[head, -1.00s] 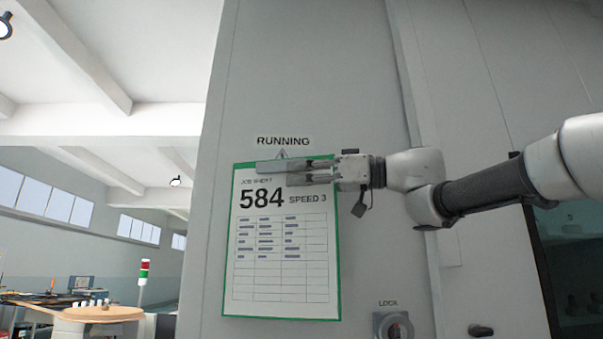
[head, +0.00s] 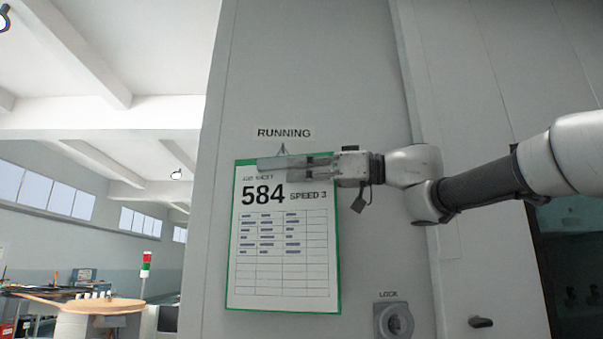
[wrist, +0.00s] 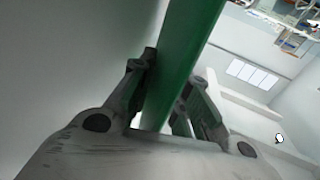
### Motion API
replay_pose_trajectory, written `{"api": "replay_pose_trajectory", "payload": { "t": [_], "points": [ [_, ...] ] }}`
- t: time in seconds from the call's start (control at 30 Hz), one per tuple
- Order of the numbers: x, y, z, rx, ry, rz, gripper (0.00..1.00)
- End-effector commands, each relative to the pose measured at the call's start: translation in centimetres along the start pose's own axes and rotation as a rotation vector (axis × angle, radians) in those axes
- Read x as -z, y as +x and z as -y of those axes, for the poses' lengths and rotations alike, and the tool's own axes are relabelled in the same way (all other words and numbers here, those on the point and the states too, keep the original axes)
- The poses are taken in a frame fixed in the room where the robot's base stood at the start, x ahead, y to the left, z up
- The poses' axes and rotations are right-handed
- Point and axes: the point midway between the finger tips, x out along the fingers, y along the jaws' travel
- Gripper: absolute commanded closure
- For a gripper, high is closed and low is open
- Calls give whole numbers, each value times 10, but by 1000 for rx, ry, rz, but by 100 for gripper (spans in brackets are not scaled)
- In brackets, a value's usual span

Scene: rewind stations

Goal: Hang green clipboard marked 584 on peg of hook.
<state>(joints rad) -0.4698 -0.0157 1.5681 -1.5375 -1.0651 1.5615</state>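The green clipboard (head: 283,250) carries a white job sheet marked 584, SPEED 3. It hangs upright in front of the grey cabinet face, under the RUNNING label. My gripper (head: 290,163) reaches in from the right and is shut on its top edge. The wrist view shows the green board (wrist: 180,60) between my two fingers. The tip of a small triangular hook (head: 283,149) shows just above the clipboard's top edge. Its peg is hidden behind the clipboard and gripper, so I cannot tell whether the board is on it.
A RUNNING label (head: 284,133) is above the hook. A LOCK switch (head: 394,322) sits on the cabinet to the lower right, with a dark handle (head: 481,322) beyond it. A round wooden table (head: 90,305) and a red-green signal light (head: 145,265) stand at the lower left.

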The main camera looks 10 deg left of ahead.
Motion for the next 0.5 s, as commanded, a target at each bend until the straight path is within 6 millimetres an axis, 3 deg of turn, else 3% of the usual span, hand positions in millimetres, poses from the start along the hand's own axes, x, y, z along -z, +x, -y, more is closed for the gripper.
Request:
{"api": "replay_pose_trajectory", "payload": {
  "t": [0.03,0.1,0.5],
  "points": [
    [0,0,0,0,0,-1,71],
    [0,0,0,0,0,-1,59],
    [0,-7,0,-1,0,0,59]
  ]
}}
